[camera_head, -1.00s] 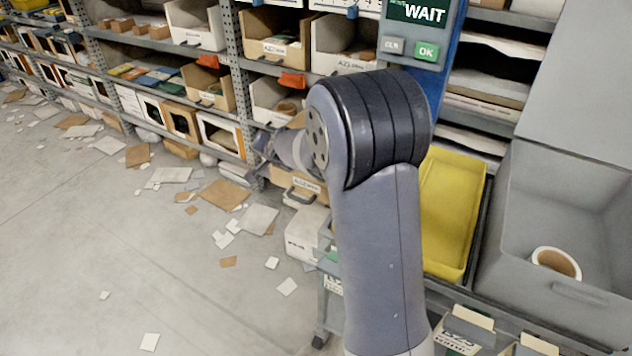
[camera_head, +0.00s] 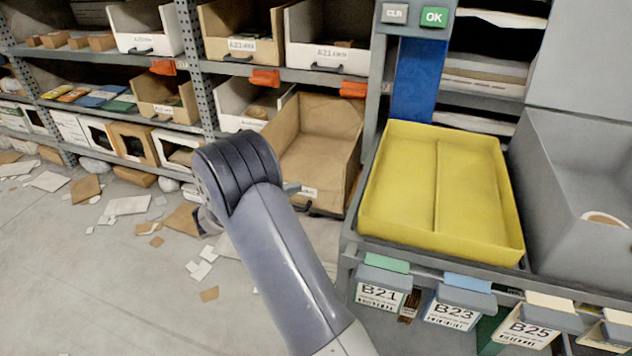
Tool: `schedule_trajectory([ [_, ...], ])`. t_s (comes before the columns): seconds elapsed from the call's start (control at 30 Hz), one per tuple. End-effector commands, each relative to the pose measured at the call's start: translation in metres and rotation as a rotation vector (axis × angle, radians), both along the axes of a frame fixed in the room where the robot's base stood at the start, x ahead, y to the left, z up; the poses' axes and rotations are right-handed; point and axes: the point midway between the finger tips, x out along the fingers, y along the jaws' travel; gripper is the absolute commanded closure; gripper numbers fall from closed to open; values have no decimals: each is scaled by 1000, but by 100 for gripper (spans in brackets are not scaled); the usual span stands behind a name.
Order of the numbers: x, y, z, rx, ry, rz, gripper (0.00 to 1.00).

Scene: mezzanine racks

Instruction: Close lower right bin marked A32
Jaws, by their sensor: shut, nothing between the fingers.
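A brown cardboard-coloured bin (camera_head: 318,130) in the lower right of the rack is pulled out, and its empty inside shows. Its small white front label (camera_head: 308,192) is too blurred to read, and a dark handle sits just below. My gripper (camera_head: 291,188) is mostly hidden behind my arm. Only a small grey tip shows, close to the left part of the bin's front; I cannot tell whether it touches.
A yellow tray (camera_head: 398,178) and a grey tote (camera_head: 560,170) stand on a cart at right, with tags such as B21 (camera_head: 380,295) along its front. Neighbouring bins (camera_head: 240,45) fill the rack. Cardboard scraps litter the open floor at left.

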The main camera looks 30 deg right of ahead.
Motion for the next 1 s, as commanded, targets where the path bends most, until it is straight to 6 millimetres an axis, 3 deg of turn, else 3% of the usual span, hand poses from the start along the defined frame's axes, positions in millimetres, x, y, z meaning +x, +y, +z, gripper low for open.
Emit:
schedule_trajectory([
  [0.1, -15, 2, -8, -24, -12, -79, 100],
  [0.27, -21, -5, -8, -32, -16, -107, 100],
  [0.77, -27, -102, -9, -32, -15, -107, 100],
  [1.0, -4, -122, -9, -32, -15, -103, 100],
])
